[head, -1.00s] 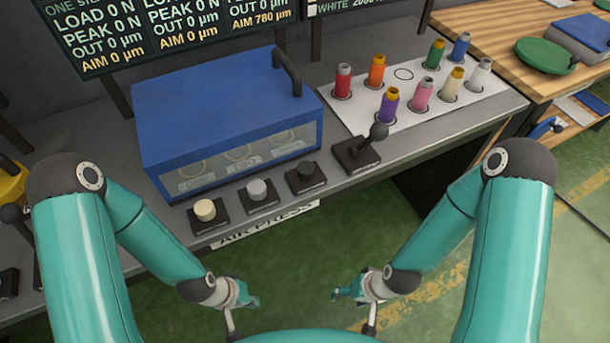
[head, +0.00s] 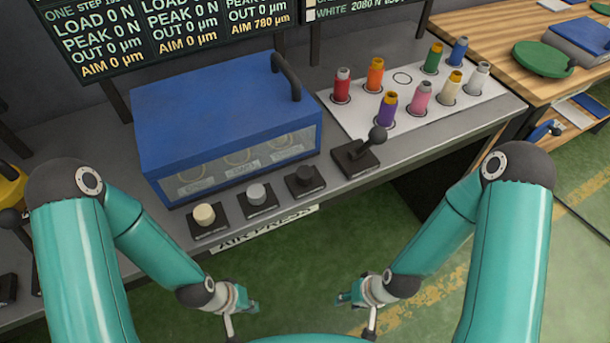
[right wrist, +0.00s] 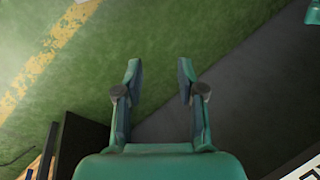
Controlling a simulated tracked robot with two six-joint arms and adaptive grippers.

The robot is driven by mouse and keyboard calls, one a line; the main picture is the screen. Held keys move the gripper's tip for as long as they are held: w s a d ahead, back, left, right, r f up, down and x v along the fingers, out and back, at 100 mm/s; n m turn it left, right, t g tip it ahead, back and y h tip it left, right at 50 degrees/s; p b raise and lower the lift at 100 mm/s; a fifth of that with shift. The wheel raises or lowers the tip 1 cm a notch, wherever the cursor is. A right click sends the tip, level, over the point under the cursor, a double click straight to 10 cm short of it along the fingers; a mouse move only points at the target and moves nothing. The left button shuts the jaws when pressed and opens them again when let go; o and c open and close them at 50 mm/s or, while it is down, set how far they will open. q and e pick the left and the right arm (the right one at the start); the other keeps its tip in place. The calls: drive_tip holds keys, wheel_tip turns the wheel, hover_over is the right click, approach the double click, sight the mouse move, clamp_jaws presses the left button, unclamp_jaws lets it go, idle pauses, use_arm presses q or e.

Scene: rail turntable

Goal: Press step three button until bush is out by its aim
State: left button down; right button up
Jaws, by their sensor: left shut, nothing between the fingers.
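Three round buttons sit on dark bases along the bench front: a cream one (head: 204,214), a grey one (head: 256,194) and a black one (head: 304,176). Their labels are too small to read. The blue press box (head: 215,115) stands behind them, with dim round shapes behind its clear front; I cannot make out a bush. The readout board (head: 165,30) shows OUT 0 µm and AIM 780 µm in its right column. My left gripper (head: 254,306) is shut and empty, below the bench front. My right gripper (right wrist: 157,78) is open and empty; it also shows in the head view (head: 342,299).
A black lever (head: 370,150) stands right of the buttons. A white board (head: 440,105) with several coloured bottles lies beyond it. A wooden table (head: 500,25) is at the back right. Green floor is free between my grippers and the bench.

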clamp_jaws()
idle(1.1)
